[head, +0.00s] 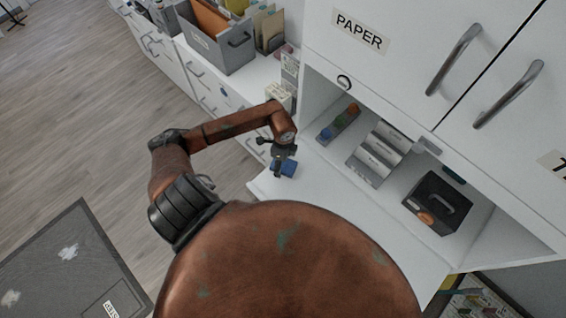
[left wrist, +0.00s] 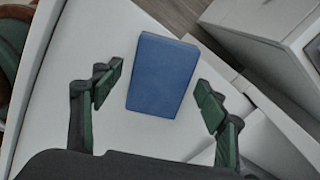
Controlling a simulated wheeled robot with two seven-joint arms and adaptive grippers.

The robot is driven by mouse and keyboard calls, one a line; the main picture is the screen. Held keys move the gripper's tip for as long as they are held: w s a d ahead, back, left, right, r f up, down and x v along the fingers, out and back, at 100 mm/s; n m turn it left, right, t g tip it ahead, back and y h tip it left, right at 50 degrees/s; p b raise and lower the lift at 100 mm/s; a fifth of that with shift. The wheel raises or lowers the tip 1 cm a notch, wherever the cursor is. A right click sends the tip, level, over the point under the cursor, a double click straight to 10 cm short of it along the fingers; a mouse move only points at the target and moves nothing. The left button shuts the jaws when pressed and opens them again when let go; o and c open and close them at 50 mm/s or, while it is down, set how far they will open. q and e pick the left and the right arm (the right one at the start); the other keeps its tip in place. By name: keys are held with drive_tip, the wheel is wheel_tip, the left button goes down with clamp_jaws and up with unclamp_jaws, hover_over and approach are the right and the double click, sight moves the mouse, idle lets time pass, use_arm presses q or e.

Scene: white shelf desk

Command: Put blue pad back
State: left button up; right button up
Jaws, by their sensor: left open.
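The blue pad (left wrist: 162,76) lies on the white desk surface (left wrist: 95,38) in the left wrist view. In the left wrist view my left gripper (left wrist: 157,95) is open, with one finger on each side of the pad and a gap between each finger and the pad. My right gripper is in neither view.
Under the PAPER cabinet (head: 361,31) stand a small tray with coloured items (head: 338,123), a grey sorter (head: 379,154) and a black box (head: 437,203). A grey bin (head: 216,40) with folders stands on the cabinets behind. The desk front is clear.

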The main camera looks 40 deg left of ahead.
sight(283, 164)
use_arm(q)
wheel_tip(283, 164, up, 12)
idle(0.5)
